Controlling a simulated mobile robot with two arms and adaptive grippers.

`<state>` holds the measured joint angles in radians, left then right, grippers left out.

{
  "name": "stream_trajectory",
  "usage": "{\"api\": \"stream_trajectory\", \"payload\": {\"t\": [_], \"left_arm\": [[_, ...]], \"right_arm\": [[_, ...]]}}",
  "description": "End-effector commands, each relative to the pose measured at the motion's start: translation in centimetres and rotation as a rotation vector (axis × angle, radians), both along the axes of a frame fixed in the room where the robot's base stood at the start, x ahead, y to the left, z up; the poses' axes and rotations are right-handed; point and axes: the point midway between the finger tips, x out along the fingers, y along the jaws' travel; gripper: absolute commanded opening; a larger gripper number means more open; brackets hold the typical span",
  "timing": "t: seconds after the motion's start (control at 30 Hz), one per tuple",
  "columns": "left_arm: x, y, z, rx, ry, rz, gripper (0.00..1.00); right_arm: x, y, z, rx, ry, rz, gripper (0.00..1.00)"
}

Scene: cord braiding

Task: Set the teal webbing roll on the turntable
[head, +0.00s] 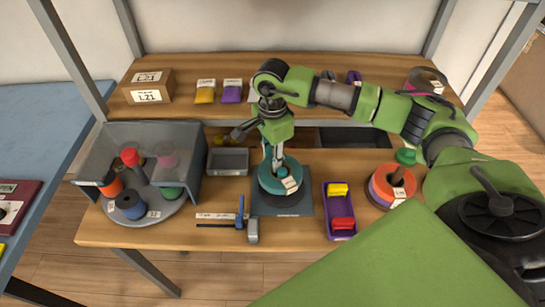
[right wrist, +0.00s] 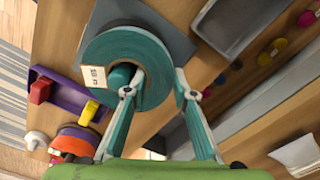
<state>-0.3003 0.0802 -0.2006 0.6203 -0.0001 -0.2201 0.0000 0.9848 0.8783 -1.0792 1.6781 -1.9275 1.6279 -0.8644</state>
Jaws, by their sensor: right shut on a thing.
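The teal webbing roll (head: 279,180) is a thick ring with a white label, at the middle of the table over a dark blue-grey square plate (head: 298,206). It also shows in the right wrist view (right wrist: 101,51). My right gripper (head: 274,161) reaches down on it from above and is shut on its wall, one finger at the central hole and one at the outer side. I cannot tell whether the roll touches the plate. The turntable (head: 172,211) is the round grey disc at the left, partly under a clear-sided hood, carrying several spools. My left gripper is out of view.
The grey hood (head: 190,134) covers the turntable's back. A grey tray (head: 228,161) stands between hood and roll. A blue-handled tool (head: 240,212) and hammer lie in front. A purple tray (head: 340,227) and an orange-purple roll stack (head: 389,187) stand right.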

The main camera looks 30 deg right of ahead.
Motion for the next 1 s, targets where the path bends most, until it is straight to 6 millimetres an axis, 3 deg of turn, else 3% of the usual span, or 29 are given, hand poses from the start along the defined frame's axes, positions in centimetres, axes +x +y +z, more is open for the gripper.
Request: {"api": "stream_trajectory", "payload": {"t": [1.0], "left_arm": [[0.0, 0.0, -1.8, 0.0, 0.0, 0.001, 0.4]], "right_arm": [[0.0, 0.0, -2.2, 0.0, 0.001, 0.0, 0.02]]}}
